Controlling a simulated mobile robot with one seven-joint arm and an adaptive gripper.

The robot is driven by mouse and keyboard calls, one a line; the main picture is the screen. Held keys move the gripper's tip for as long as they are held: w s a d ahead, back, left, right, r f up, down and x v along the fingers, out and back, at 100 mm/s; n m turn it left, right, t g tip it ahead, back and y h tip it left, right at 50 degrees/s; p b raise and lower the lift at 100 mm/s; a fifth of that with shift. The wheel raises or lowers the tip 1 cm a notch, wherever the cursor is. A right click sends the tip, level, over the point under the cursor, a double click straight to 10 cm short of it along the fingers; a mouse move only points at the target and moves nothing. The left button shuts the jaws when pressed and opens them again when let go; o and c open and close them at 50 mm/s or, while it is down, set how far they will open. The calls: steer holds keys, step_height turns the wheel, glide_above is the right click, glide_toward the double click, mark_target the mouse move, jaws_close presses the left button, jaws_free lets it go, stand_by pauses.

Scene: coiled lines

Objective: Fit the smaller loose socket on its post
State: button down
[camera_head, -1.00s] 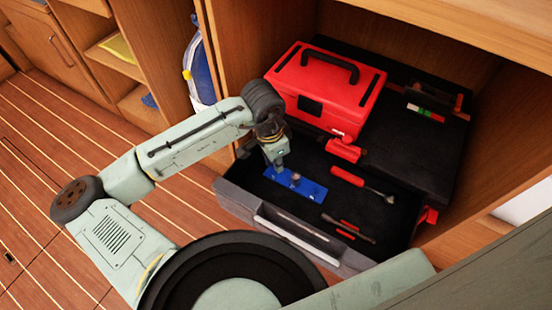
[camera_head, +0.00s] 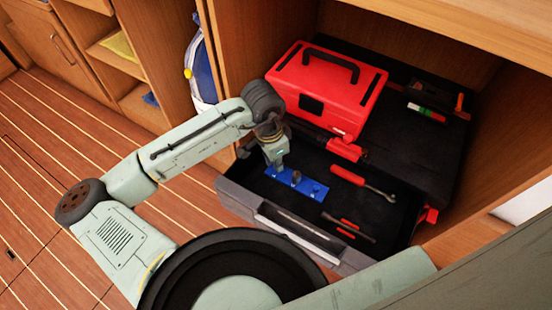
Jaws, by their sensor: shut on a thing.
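The blue socket rail (camera_head: 313,190) lies in the open drawer, with several small posts or holes along it. A dark grey socket (camera_head: 297,176) stands upright near its middle. My gripper (camera_head: 279,167) points down at the rail's left end, just left of that socket. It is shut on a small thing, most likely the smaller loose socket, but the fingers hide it. I cannot tell whether the held thing touches a post.
The open drawer (camera_head: 288,236) has a grey front wall. A red-handled wrench (camera_head: 348,175) and red-handled tools (camera_head: 346,229) lie right of the rail. A red toolbox (camera_head: 327,85) stands behind. Dark drawer floor is clear between the tools.

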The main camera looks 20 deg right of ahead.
steer(key=shift+f, duration=0.2)
stand_by(0.3)
steer(key=shift+f+b, duration=0.6)
steer(key=shift+f, duration=0.15)
steer(key=c, duration=1.7)
jaws_free()
steer(key=shift+o, duration=0.6)
steer(key=o, duration=0.5)
steer(key=shift+r, duration=0.1)
step_height(320, 180, up, 5)
steer(key=p, duration=0.4)
steer(key=shift+p, duration=0.4)
